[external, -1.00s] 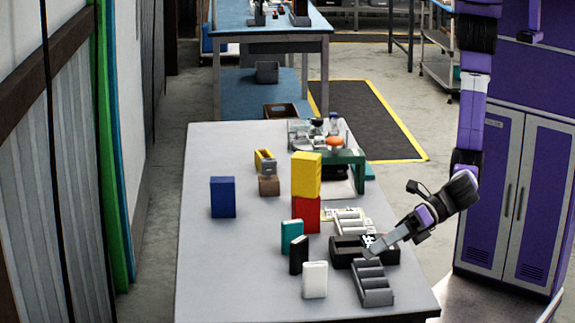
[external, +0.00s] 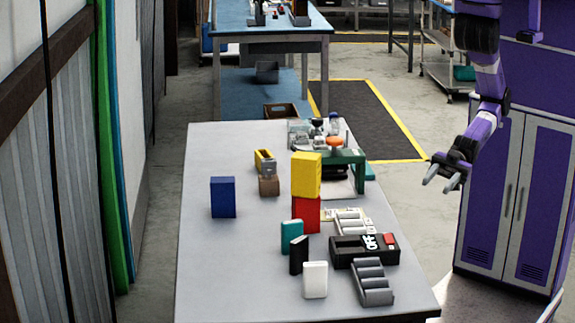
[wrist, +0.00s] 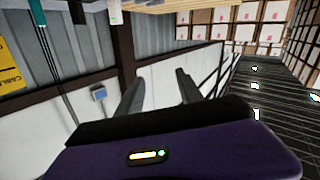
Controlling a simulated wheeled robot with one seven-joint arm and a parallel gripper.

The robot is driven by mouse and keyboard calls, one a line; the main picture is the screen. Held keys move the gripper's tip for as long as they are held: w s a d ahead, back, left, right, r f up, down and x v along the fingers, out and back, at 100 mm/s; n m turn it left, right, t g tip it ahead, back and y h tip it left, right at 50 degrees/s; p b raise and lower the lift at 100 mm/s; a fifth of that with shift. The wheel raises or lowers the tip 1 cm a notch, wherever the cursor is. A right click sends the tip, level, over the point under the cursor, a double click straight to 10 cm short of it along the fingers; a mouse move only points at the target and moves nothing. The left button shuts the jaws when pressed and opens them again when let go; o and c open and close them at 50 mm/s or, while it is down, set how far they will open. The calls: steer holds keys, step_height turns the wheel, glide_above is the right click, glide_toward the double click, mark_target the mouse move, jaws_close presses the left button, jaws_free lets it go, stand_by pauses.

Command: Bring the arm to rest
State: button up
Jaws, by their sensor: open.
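My gripper (external: 443,176) hangs in the air to the right of the grey table (external: 240,265), clear of its edge. Its two fingers are apart with nothing between them. In the wrist view my gripper (wrist: 158,90) also shows open and empty, facing a wall and a ceiling area. A black switch box (external: 347,254) marked OFF, with a red part at its right end, lies on the table. The gripper is apart from it.
A yellow carton (external: 306,175) stands on a red carton (external: 305,215). A blue carton (external: 223,197), teal, black and white cartons, and a grey ribbed tray (external: 372,283) are on the table. A purple cabinet (external: 500,200) stands behind the arm.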

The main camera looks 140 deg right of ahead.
steer(key=s+d+m+g+h, duration=0.1)
steer(key=s+d+m, duration=0.1)
steer(key=s, duration=0.5)
steer(key=s+d+m+g+h, duration=0.1)
steer(key=s+d, duration=0.1)
steer(key=s, duration=0.5)
steer(key=shift+d+r+m, duration=0.25)
steer(key=shift+r+m, duration=0.1)
steer(key=shift+m, duration=0.05)
steer(key=shift+s, duration=0.1)
